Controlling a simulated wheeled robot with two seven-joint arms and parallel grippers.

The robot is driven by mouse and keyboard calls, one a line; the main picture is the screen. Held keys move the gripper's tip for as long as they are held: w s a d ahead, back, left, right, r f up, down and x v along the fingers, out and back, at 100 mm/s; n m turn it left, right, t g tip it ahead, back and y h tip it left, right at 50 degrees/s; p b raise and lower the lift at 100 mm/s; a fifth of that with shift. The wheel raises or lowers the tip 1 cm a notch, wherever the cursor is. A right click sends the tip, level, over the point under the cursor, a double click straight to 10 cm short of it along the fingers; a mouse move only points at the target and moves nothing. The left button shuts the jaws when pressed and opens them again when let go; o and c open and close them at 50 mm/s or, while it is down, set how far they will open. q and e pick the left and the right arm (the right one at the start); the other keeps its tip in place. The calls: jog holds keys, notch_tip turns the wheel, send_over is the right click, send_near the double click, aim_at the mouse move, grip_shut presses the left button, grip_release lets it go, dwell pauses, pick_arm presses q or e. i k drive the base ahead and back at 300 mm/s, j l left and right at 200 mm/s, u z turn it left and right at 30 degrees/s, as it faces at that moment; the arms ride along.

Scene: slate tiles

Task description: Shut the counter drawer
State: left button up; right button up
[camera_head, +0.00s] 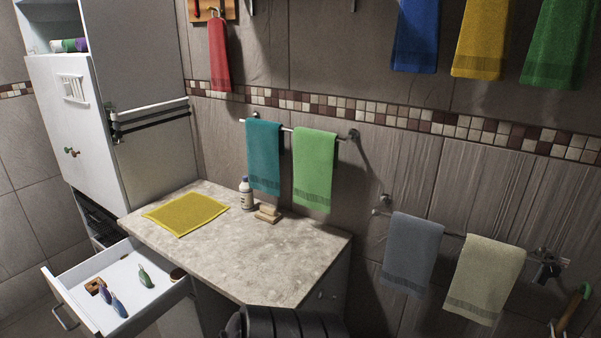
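The white counter drawer (72,303) is pulled well out at the lower left, below the left end of the counter (270,255). Its front, with a metal bar handle (63,318), faces the lower left. Inside lie a green item (146,277), a blue item (119,306), a purple item (105,293) and a brown wooden item (92,286). A small round brown-topped item (177,274) is at its inner right end. Neither of my grippers is in view.
A yellow mat (186,214), a white bottle (246,194) and stacked soap-like blocks (268,213) are on the counter. A tall white cabinet (80,125) stands at the left. Towels hang on the wall. A dark ribbed shape at the bottom edge is unclear.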

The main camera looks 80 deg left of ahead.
aim_at(76, 290)
jog(key=k+l+u, duration=0.1)
jog(key=u, duration=3.95)
jog(key=j, duration=0.1)
